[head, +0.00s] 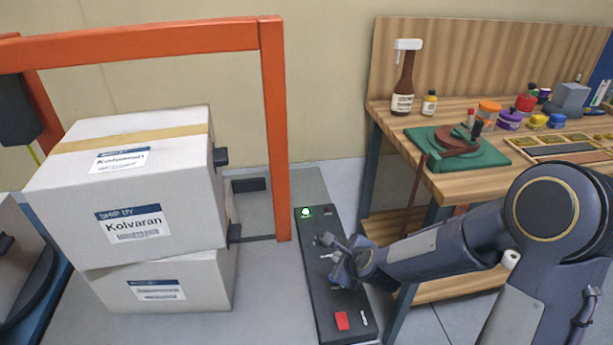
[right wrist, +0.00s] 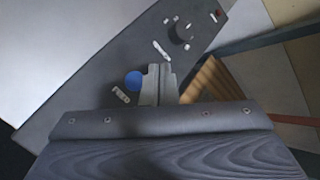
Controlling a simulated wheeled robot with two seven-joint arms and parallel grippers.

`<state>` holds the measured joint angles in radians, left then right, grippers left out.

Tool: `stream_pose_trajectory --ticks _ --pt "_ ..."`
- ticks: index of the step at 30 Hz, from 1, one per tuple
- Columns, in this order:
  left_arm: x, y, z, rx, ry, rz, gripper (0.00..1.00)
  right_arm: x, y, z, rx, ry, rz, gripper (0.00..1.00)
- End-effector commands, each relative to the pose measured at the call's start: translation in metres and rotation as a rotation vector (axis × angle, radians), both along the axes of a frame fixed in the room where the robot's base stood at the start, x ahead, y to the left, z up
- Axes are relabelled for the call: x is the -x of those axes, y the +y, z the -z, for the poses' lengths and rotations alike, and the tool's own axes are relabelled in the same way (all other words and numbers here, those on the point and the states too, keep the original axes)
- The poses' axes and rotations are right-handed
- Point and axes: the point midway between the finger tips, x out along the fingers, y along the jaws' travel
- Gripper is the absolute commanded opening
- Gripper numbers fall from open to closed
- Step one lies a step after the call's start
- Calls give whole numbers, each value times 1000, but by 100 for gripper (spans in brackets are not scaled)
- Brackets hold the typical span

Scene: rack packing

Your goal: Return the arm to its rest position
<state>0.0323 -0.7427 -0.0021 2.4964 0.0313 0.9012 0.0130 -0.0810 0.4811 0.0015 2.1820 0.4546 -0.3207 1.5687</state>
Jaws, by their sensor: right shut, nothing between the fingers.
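My right arm comes in from the right in the head view. Its gripper (head: 342,262) is over the middle of a dark control panel (head: 318,225). In the right wrist view the gripper's fingers (right wrist: 159,82) are shut together with nothing between them, close to a blue button (right wrist: 134,80) on the panel. I cannot tell whether they touch the panel. A green light (head: 305,212) glows at the panel's far end, and a red button (head: 342,320) sits at its near end. My left gripper is not in view.
Two stacked white cartons, the upper (head: 178,190) labelled Kolvaran and the lower (head: 195,285), stand by an orange frame (head: 272,130) at left. A wooden workbench (head: 455,184) with bottles, jars and a green mat (head: 485,152) stands at right, close to my arm.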

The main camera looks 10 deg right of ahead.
Motion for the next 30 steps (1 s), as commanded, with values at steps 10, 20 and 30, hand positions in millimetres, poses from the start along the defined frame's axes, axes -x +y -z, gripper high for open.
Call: stream_pose_trajectory --ticks 10,20,30 --pt "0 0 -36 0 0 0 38 47 -14 -107 230 -92 -396 0" --pt "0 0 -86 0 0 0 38 189 -41 -216 788 -250 -1161 0" --pt "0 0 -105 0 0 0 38 267 -55 -228 1059 -285 -1547 0"
